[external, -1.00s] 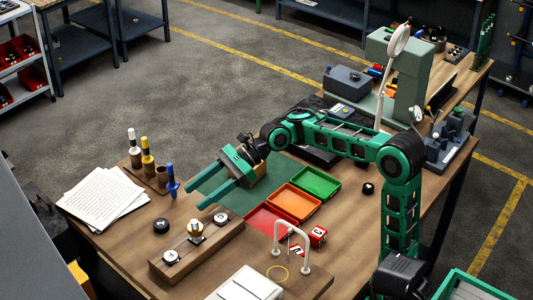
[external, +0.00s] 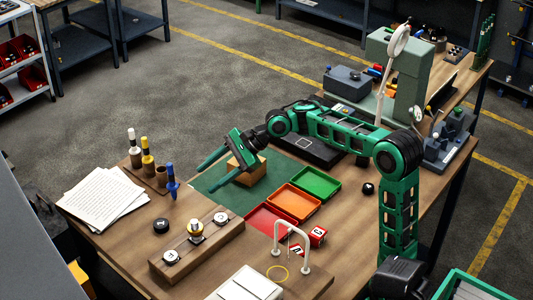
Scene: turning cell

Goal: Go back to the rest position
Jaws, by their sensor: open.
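My gripper (external: 222,172) is open and empty above the green mat (external: 222,199) on the wooden bench (external: 345,237). Its two green fingers point down and to the left. A small wooden block (external: 246,177) shows beside and below the gripper, partly covered by it. I cannot tell the exact gap between them. My green arm reaches over the bench from the right.
Red (external: 262,223), orange (external: 310,211) and green (external: 335,188) trays lie right of the mat. A wooden rail (external: 185,265) with dials, a white arch (external: 277,236) and upright tools (external: 172,187) stand nearby. Papers (external: 85,201) lie at left.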

